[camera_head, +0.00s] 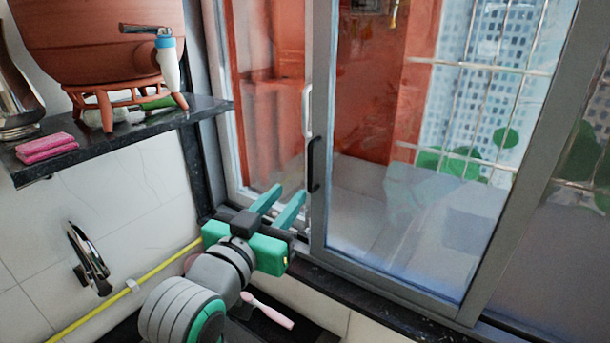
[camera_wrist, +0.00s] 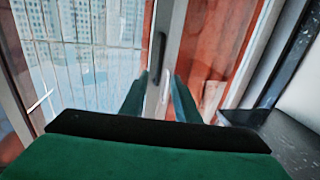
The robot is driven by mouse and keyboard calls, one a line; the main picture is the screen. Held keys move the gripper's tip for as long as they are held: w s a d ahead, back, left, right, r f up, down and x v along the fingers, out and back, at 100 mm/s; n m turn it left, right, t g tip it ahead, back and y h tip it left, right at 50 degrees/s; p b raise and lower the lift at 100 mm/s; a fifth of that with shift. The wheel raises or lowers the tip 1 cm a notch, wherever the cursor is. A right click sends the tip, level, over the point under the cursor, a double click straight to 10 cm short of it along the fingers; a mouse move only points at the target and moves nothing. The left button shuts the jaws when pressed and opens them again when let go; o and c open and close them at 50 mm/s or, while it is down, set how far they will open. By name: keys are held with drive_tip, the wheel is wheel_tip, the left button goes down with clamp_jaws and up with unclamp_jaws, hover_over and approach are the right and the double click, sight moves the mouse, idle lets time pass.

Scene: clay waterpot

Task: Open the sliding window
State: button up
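The sliding window's grey-framed panel (camera_head: 323,120) stands upright on the right in the head view. A dark vertical handle (camera_head: 314,165) sits on its left stile, and the handle also shows in the wrist view (camera_wrist: 157,55). My gripper (camera_head: 288,194) is in front of the window, just left of and below the handle in the head view. Its two green fingers are apart with a gap between them. In the wrist view my gripper (camera_wrist: 159,84) points at the stile, with the handle beyond the gap between the fingertips. No contact with the handle is visible.
A faucet (camera_head: 88,258) and a yellow hose (camera_head: 165,263) are on the left. Metal bars (camera_head: 480,66) stand behind the glass.

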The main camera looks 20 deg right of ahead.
sight(309, 170)
drive_tip(key=x, duration=1)
drive_tip(key=shift+a, duration=0.1)
clamp_jaws()
